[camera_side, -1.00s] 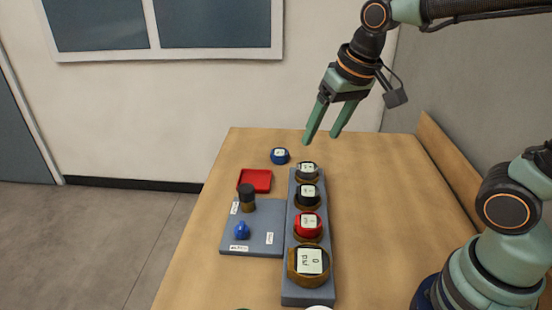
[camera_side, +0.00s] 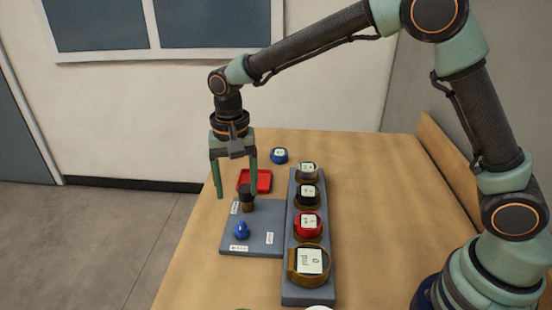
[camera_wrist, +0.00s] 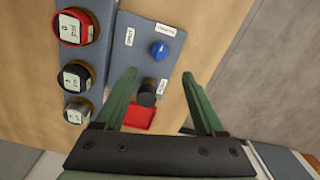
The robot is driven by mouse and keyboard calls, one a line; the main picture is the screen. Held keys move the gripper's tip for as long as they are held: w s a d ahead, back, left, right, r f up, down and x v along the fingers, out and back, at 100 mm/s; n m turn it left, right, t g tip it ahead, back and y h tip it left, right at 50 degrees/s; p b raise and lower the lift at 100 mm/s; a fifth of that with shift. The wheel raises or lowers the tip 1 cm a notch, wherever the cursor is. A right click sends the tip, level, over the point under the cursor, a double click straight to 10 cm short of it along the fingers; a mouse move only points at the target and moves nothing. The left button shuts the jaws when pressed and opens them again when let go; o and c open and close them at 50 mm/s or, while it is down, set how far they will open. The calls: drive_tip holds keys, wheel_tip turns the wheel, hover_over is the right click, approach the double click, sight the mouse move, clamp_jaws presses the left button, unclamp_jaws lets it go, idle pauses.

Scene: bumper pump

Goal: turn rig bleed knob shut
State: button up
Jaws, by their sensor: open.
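The grey rig plate (camera_side: 262,215) lies flat on the table and bears small labels too blurred to read. A blue knob (camera_side: 242,231) stands on its near part; it also shows in the wrist view (camera_wrist: 159,49). A black-topped cylinder with a brownish base (camera_side: 247,196) stands upright at the plate's far left; it also shows in the wrist view (camera_wrist: 147,94). I cannot tell from the labels which is the bleed knob. My gripper (camera_side: 236,197) points down, open and empty, close to the cylinder. In the wrist view the fingers (camera_wrist: 158,77) frame the cylinder; contact cannot be told.
A red tray (camera_side: 264,181) lies behind the plate. A grey rail (camera_side: 308,292) along the right holds several round gauges, including a red one (camera_side: 317,220) and a gold one (camera_side: 300,280). A loose blue gauge (camera_side: 279,158) sits farther back. Table right of the rail is clear.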

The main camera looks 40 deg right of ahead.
sight(241, 225)
wheel_tip(241, 225, down, 11)
drive_tip(key=shift+f, duration=0.15)
idle(0.4)
clamp_jaws()
